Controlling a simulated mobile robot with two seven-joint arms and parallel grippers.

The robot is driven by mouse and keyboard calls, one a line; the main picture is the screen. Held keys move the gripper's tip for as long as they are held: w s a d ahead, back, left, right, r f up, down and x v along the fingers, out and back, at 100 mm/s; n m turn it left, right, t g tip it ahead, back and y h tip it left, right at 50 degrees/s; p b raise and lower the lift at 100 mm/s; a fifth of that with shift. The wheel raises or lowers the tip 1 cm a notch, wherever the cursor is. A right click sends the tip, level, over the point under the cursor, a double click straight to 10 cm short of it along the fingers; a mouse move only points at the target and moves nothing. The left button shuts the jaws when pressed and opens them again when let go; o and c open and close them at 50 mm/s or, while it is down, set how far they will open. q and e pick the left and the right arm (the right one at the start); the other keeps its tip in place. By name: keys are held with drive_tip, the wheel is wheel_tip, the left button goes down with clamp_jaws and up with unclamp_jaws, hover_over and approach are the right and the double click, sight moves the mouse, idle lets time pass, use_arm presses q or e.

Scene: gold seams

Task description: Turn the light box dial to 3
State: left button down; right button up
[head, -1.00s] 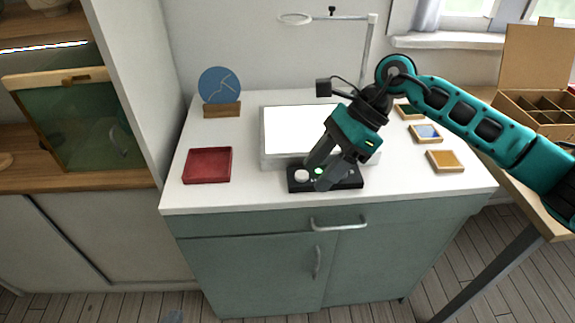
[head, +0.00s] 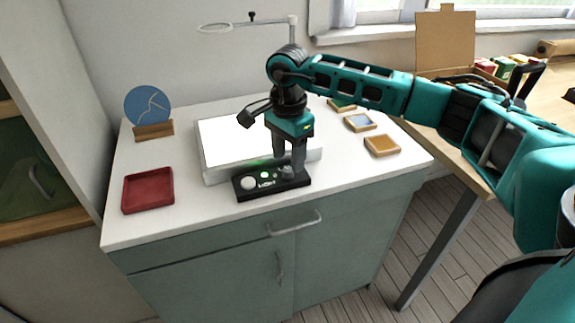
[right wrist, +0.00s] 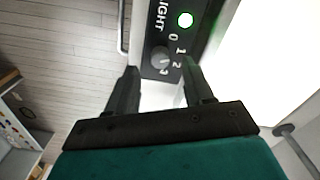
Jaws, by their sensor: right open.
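The light box (head: 215,176) has a lit white top, with a black control panel (head: 243,194) along its front. The panel carries a white button, a glowing green lamp (right wrist: 186,20) and the grey dial (head: 287,171). In the right wrist view the dial (right wrist: 158,58) has the numbers 0 to 3 beside it. I cannot tell for certain which number its pointer marks. My right gripper (head: 287,161) is open and points down at the dial. Its fingertips are on either side of the dial; contact is not clear. My left gripper is not in view.
A red tray (head: 148,190) lies at the left of the white countertop (head: 200,215). A blue disc (head: 147,105) stands in a wooden holder behind it. Small framed tiles (head: 382,145) lie at the right. A ring on a stand (head: 292,30) rises behind the light box.

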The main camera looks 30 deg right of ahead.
sight(288, 169)
drive_tip(key=shift+f, duration=1.6)
clamp_jaws()
